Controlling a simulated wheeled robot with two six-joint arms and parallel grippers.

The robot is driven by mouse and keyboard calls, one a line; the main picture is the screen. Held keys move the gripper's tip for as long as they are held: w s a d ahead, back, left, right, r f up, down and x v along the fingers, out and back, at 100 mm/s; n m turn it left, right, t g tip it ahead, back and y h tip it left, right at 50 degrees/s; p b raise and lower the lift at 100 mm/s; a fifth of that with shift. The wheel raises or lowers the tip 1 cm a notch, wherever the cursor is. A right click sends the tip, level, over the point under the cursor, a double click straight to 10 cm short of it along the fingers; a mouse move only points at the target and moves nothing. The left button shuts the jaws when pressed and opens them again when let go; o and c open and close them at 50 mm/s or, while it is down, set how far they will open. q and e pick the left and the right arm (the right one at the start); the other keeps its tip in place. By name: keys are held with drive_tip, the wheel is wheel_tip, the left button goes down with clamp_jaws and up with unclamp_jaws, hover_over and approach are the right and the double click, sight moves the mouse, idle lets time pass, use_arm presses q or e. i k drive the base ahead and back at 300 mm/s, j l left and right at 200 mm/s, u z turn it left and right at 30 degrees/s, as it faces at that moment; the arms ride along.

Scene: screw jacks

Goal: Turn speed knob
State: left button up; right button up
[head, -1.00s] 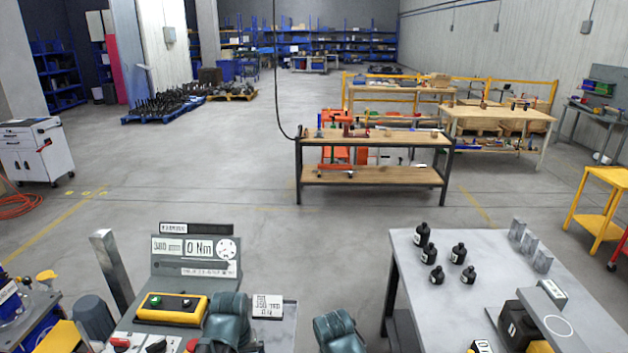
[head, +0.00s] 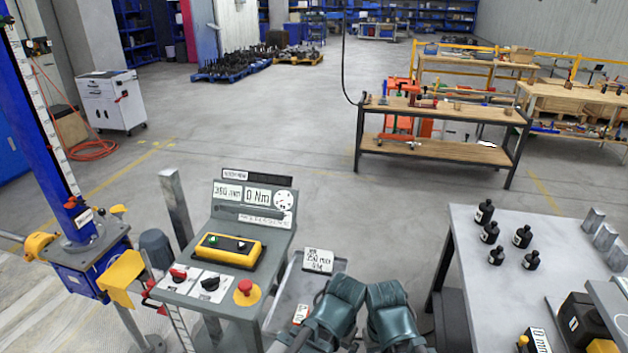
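The grey control console (head: 190,300) stands at lower centre-left in the head view. Its sloped lower face carries a red-handled knob (head: 178,273) and a black knob (head: 210,284), each on a white plate. Their lettering is too small to read, so I cannot tell which one sets speed. A red mushroom button (head: 245,288) on a yellow base sits to their right. Two dark teal parts of my arms show at the bottom centre, right of the console and apart from the knobs. No gripper fingers can be made out.
A blue jack column (head: 45,130) with a scale stands left. A grey table (head: 500,240) with black bottles is at right. Open floor lies behind.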

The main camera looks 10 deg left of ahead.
sight(211, 285)
drive_tip(key=u, duration=1.25)
